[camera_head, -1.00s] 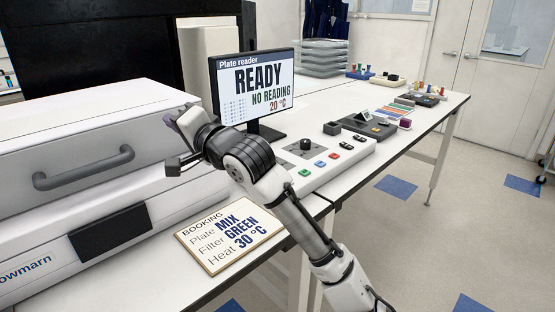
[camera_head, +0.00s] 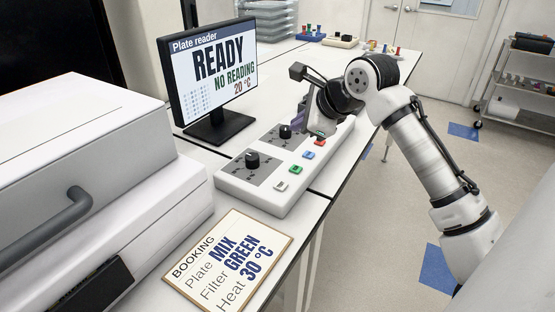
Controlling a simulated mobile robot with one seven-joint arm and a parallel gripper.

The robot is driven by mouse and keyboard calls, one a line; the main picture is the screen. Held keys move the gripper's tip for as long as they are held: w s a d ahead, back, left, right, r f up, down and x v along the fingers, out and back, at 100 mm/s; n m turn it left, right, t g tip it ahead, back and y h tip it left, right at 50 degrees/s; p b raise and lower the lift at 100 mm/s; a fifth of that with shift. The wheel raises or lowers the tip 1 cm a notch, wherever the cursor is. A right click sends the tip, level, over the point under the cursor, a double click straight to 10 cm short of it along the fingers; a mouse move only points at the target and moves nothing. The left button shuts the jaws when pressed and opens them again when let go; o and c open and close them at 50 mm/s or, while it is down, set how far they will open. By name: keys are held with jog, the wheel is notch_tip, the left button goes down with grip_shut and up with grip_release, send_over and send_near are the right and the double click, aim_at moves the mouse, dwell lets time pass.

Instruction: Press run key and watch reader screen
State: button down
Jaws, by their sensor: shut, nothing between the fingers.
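The reader screen (camera_head: 212,75) stands at the upper left and reads "Plate reader, READY, NO READING, 20 °C". The control panel (camera_head: 262,184) lies to its right, with two black knobs (camera_head: 252,159) and a row of keys: white (camera_head: 281,186), green (camera_head: 295,169), blue (camera_head: 308,155) and red (camera_head: 320,142). No key label is legible, so I cannot tell which is the run key. My gripper (camera_head: 318,130) is shut and empty over the panel's far right end, by the red key. Its fingertips are mostly hidden, so contact is unclear. It hides the keys or switches beyond.
A booking card (camera_head: 228,262) lies in front of the panel, reading "Plate MIX, Filter GREEN, Heat 30 °C". A large white instrument (camera_head: 70,150) with a grey handle fills the left. Stacked trays (camera_head: 275,18) stand at the back. Open floor lies right of the bench.

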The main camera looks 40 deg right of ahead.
jog(key=shift+s+d, duration=0.2)
jog(key=shift+s, duration=0.05)
jog(key=b, duration=0.6)
send_over(299, 170)
notch_tip(299, 170, down, 7)
jog(key=shift+s, duration=0.1)
jog(key=shift+f+b, duration=0.45)
jog(key=shift+f, duration=0.4)
jog(key=shift+f, duration=0.15)
dwell(1.1)
jog(key=shift+f, duration=0.3)
